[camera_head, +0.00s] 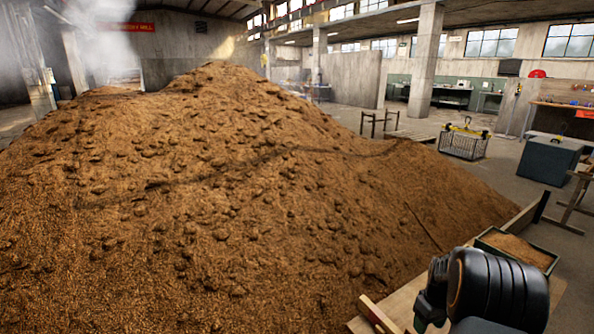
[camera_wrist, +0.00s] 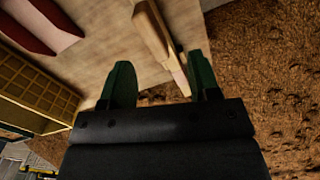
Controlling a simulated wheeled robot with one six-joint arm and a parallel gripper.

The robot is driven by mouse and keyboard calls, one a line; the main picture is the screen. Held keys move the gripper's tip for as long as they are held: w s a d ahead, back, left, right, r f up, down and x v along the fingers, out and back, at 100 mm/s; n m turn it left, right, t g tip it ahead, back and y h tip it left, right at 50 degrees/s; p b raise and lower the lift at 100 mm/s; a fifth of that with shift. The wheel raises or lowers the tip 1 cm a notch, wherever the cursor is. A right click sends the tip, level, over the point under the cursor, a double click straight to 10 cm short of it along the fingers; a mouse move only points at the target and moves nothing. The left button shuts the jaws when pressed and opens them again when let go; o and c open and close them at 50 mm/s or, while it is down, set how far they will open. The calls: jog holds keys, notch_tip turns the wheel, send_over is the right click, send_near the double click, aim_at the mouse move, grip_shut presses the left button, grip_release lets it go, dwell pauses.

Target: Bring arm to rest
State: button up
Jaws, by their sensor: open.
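My gripper (camera_wrist: 162,88) shows in the wrist view with two dark green fingers spread apart. It is open, and nothing is held between the fingers. A wooden board (camera_wrist: 110,45) lies beyond the fingertips, with a pale wooden bar (camera_wrist: 155,35) on it. The bar's lower end appears beside the right finger; I cannot tell whether they touch. In the head view, my dark arm is at the lower right, over the wooden board (camera_head: 404,301). The gripper's fingers do not show clearly there.
A large brown grain heap (camera_head: 220,190) fills the left and middle. A green-edged tray (camera_head: 517,250) of grain stands beside my arm. A wire basket (camera_head: 463,145) and a grey box (camera_head: 548,160) stand on the floor at the right. A slatted wooden tray (camera_wrist: 35,92) lies left of my gripper.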

jog(key=s+a+r+m+t+p, duration=0.1)
jog(key=s+a+r+p, duration=0.4)
jog(key=r, duration=0.6)
jog(key=s+a+r+m+t+p, duration=0.1)
jog(key=s+a+r+p, duration=0.4)
jog(key=a+r, duration=0.5)
jog(key=s+a+r+t+p, duration=0.2)
jog(key=s+a+r+p, duration=0.4)
jog(key=r, duration=0.7)
jog(key=shift+a+m+p, duration=0.3)
jog(key=shift+a+m, duration=0.1)
jog(key=shift+a, duration=0.4)
jog(key=shift+r, duration=0.1)
